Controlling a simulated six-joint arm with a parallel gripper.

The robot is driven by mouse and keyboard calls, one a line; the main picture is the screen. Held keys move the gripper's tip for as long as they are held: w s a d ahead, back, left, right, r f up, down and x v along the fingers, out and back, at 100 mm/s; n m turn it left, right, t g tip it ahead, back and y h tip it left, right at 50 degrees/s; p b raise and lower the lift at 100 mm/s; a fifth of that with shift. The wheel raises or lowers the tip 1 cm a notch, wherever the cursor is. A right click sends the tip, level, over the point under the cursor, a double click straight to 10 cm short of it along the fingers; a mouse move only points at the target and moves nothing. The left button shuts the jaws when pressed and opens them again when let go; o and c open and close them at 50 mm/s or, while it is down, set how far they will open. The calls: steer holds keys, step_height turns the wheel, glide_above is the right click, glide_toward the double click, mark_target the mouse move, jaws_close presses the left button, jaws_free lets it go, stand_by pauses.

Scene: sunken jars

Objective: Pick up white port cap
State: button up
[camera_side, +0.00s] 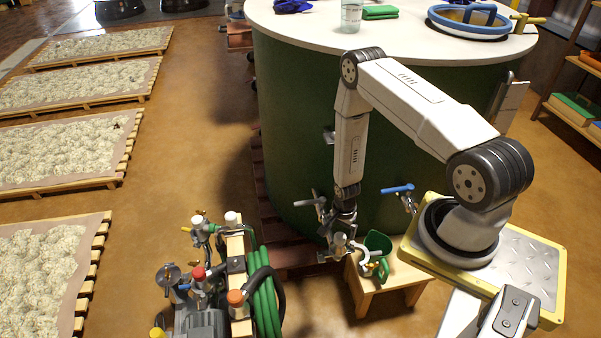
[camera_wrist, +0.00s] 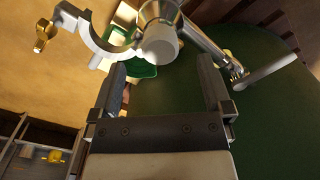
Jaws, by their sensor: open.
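A white round cap (camera_wrist: 159,46) covers the end of a metal valve pipe, just ahead of my gripper in the wrist view. My gripper (camera_wrist: 160,76) is open and empty. Its two dark fingers stand apart on either side below the cap, with a visible gap to it. In the side view my gripper (camera_side: 336,228) points down beside the green tank, close to the valve fitting (camera_side: 339,241). Another white cap (camera_side: 231,217) sits on the pump assembly at the lower left.
The green tank (camera_side: 290,130) stands close behind my gripper. A blue-handled valve (camera_side: 397,189) juts from its wall. The pump (camera_side: 203,322) with red cap, orange cap and green hose stands left.

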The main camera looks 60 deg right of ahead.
mark_target(340, 236)
steer(key=shift+f, duration=0.25)
steer(key=shift+d+f, duration=0.1)
steer(key=shift+f, duration=2.4)
jaws_close()
